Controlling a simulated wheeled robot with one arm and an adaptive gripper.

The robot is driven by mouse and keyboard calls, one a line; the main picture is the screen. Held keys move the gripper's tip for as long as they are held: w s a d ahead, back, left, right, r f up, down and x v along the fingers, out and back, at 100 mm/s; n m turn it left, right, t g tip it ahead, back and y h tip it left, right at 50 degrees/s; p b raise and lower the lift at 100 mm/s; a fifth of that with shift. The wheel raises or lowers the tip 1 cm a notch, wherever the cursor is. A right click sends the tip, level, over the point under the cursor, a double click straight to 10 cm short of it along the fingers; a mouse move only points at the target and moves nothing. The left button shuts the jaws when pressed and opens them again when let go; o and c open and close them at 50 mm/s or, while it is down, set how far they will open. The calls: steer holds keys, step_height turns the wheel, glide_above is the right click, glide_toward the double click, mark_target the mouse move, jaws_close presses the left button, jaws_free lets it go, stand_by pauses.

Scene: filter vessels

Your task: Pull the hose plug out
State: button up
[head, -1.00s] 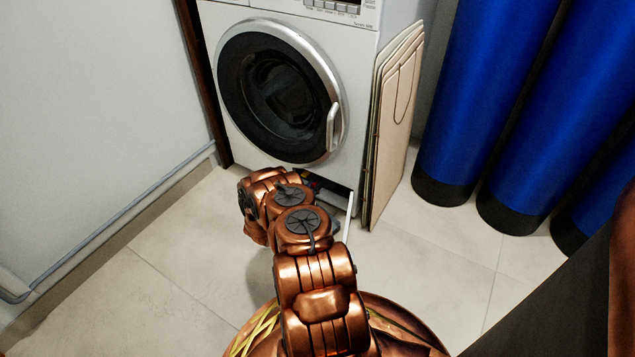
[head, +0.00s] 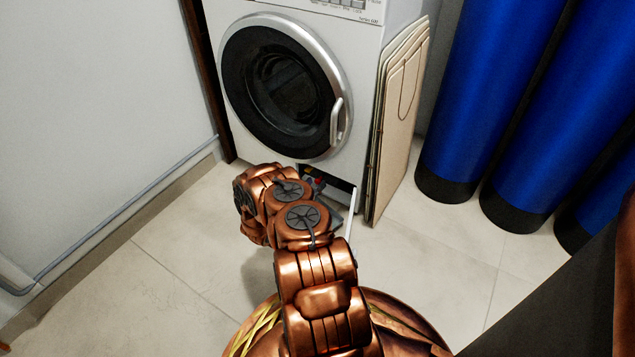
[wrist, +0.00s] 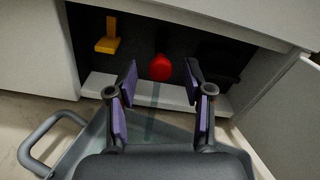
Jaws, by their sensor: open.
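A round red plug (wrist: 159,67) shows in the wrist view inside the dark low opening of the washing machine (head: 222,120). A pale translucent strip, perhaps its hose (wrist: 152,118), runs down from it. My gripper (wrist: 161,82) is open, with one purple-padded finger on each side of the plug in the picture. The plug appears between the fingertips or just beyond them; I cannot tell the depth. In the head view my arm hides the gripper and part of the opening, where a bit of red (head: 319,183) shows.
A yellow-orange lever (wrist: 107,37) is left of the plug, and a dark round part (wrist: 220,57) is to its right. A grey-blue tray (wrist: 85,133) with a handle lies below the gripper. The opening's white door (wrist: 288,112) stands open at the right. Folded boards (head: 397,125) lean beside the machine.

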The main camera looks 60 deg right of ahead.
steer(key=a, duration=0.9)
steer(key=shift+s+a, duration=0.25)
steer(key=shift+a, duration=0.05)
steer(key=s+r+m+g+p, duration=0.25)
steer(key=r+p, duration=0.25)
steer(key=r, duration=0.8)
steer(key=s+r+m+g+y+p, duration=0.1)
steer(key=r+m+g+p, duration=0.3)
steer(key=r, duration=1)
steer(key=s+r+m+g+p, duration=0.25)
steer(key=r+p, duration=0.35)
steer(key=r, duration=0.7)
steer(key=s+a+r+m+g+y+p, duration=0.1)
steer(key=s+a+r+m+y+p, duration=0.3)
steer(key=r, duration=0.6)
steer(key=s+a+r+m+g+y+p, duration=0.15)
steer(key=s+a+r+m+p, duration=0.25)
steer(key=a+r+p, duration=0.45)
steer(key=s+a+r+m+t+y+p, duration=0.1)
steer(key=s+a+r+t+y+p, duration=0.2)
steer(key=a+r+p, duration=0.4)
steer(key=s+a+r+m+t+y+p, duration=0.2)
steer(key=a+r+p, duration=0.5)
steer(key=a+r, duration=0.6)
steer(key=s+a+r+m+t+y+p, duration=0.1)
steer(key=s+a+r+t+y+p, duration=0.3)
steer(key=s+a+r+y+p, duration=0.2)
steer(key=a+r+p, duration=0.2)
steer(key=a+r, duration=0.2)
steer(key=shift+s+a, duration=0.25)
